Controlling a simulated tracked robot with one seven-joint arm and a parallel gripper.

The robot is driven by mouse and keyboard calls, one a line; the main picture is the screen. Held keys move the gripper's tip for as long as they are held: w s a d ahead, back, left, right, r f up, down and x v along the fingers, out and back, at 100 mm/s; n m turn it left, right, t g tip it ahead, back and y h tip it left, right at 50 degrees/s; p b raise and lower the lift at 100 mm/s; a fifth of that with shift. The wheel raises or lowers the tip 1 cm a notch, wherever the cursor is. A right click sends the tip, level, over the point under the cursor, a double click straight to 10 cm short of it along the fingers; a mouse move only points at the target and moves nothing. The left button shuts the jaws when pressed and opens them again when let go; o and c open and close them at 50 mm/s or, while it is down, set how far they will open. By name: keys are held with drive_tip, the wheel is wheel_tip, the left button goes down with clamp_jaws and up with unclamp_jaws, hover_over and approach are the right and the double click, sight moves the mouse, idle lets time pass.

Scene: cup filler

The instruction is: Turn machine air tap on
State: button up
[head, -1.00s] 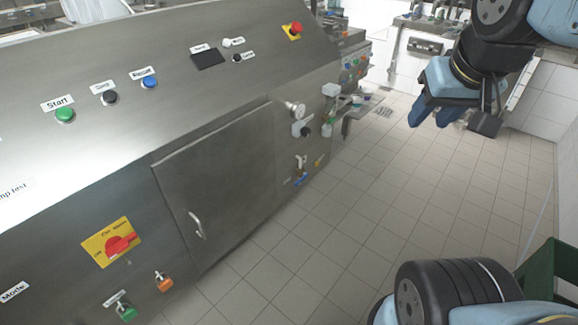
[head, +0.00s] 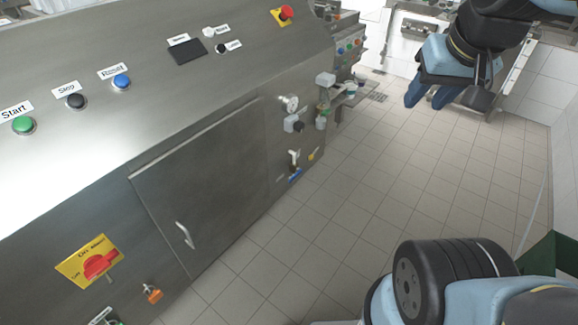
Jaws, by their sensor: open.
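A small tap with a blue handle (head: 294,175) sits low on the right end of the steel machine (head: 215,150); I take it to be the air tap. Its exact handle angle is too small to tell. A round pressure gauge (head: 289,103) with a small regulator (head: 294,125) is above it. A small yellow part (head: 314,153) is just right of the tap. My gripper (head: 425,104) is at the upper right, with its blue fingers apart and nothing between them. It hangs over the floor, well apart from the tap.
The panel carries a green Start button (head: 24,124), a blue button (head: 121,82), a red emergency stop (head: 286,13) and a red switch on a yellow plate (head: 100,262). The tiled floor (head: 400,190) is clear. A green container (head: 553,256) stands at the lower right.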

sight(294, 179)
drive_tip(key=w+a+f+m+g+y, duration=0.2)
drive_tip(key=w+a+f+m+y, duration=0.2)
drive_tip(key=w+f+m, duration=0.3)
drive_tip(key=w+a+f+m+g+y, duration=0.35)
drive_tip(key=w+f+m, duration=0.2)
drive_tip(key=f, duration=0.45)
drive_tip(key=w+a+f+m+g+y, duration=0.2)
drive_tip(key=w+a+f+m+y, duration=0.2)
drive_tip(key=w+f+m+y, duration=0.25)
drive_tip(key=w+f+m+t, duration=0.35)
drive_tip(key=f+m, duration=0.45)
drive_tip(key=f, duration=0.3)
drive_tip(key=w+f+m+t, duration=0.2)
drive_tip(key=f+m+t, duration=0.3)
drive_tip(key=f+m, duration=0.4)
drive_tip(key=w+f+m+t, duration=0.2)
drive_tip(key=f+m+t, duration=0.4)
drive_tip(key=f, duration=0.6)
drive_tip(key=shift+m+g, duration=0.6)
drive_tip(key=x, duration=1.3)
drive_tip(key=shift+a+r, duration=0.2)
drive_tip(key=shift+a, duration=0.1)
clamp_jaws()
